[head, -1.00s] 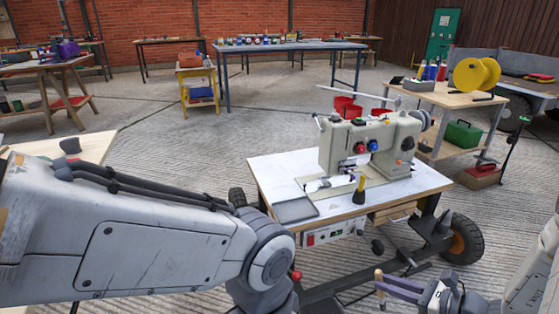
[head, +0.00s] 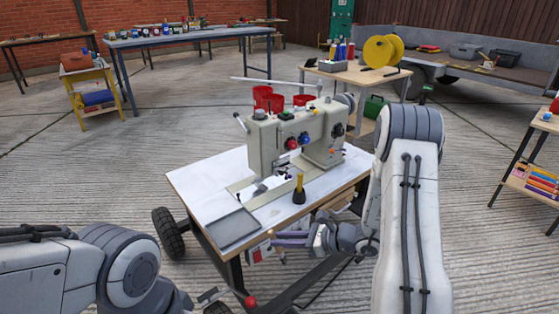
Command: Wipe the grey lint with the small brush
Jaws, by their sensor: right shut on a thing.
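The small brush shows only as a small tan-ended piece (head: 272,233) at the fingertips of my right gripper (head: 278,239), mostly hidden. That gripper is shut on it, low at the front edge of the sewing table (head: 187,187), below and in front of the sewing machine (head: 268,142). The grey lint is too small to make out with certainty on the pale tabletop. My left arm comes in at the lower left; its gripper is not in view.
A yellow-topped dark bottle-like thing (head: 299,190) stands upright on the table by the machine. A grey shallow tray (head: 233,228) lies at the front left corner. Red cups (head: 268,100) sit behind the machine. A wheel (head: 168,233) sticks out at left.

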